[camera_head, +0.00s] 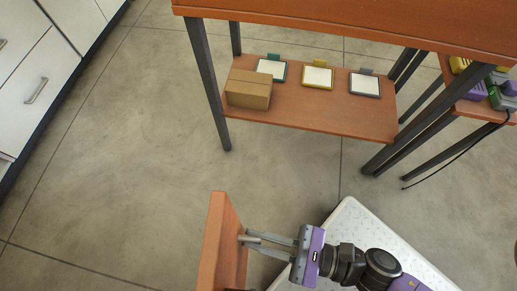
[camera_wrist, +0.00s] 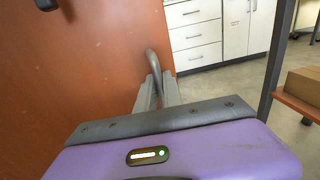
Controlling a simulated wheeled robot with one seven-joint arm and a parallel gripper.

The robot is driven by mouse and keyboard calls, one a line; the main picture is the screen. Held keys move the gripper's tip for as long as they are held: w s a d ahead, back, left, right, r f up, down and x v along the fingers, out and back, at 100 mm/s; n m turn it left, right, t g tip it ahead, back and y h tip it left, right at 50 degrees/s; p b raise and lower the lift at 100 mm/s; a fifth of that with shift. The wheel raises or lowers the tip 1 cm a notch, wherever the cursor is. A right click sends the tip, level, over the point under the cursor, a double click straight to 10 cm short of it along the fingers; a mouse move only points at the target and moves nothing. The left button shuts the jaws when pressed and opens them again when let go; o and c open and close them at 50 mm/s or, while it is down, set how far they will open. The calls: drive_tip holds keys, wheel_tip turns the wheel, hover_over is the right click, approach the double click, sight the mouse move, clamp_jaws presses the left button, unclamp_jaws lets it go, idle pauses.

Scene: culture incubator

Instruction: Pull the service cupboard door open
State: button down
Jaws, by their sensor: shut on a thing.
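The service cupboard door (camera_head: 212,240) is an orange-brown panel at the bottom middle of the head view, standing upright. Floor shows on both sides of it, and the cupboard body is not in view. The door (camera_wrist: 75,75) fills the left of the wrist view. Its grey metal bar handle (camera_wrist: 151,60) is near the door's edge. My gripper (camera_head: 250,240) reaches the handle from the right, with its fingers shut on it. In the wrist view my gripper (camera_wrist: 156,88) has both fingers close together at the handle, whose lower part they hide.
A table with a lower shelf (camera_head: 310,115) stands beyond, holding a cardboard box (camera_head: 248,89) and several framed plates. White drawer cabinets (camera_head: 35,85) line the left. A second table (camera_head: 465,105) stands at right. The floor between is clear.

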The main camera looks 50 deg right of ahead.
drive_tip(key=c, duration=1.5)
unclamp_jaws()
drive_tip(key=p+v, duration=0.1)
drive_tip(key=v, duration=0.6)
drive_tip(key=shift+s+d, duration=0.2)
drive_tip(key=shift+s, duration=0.15)
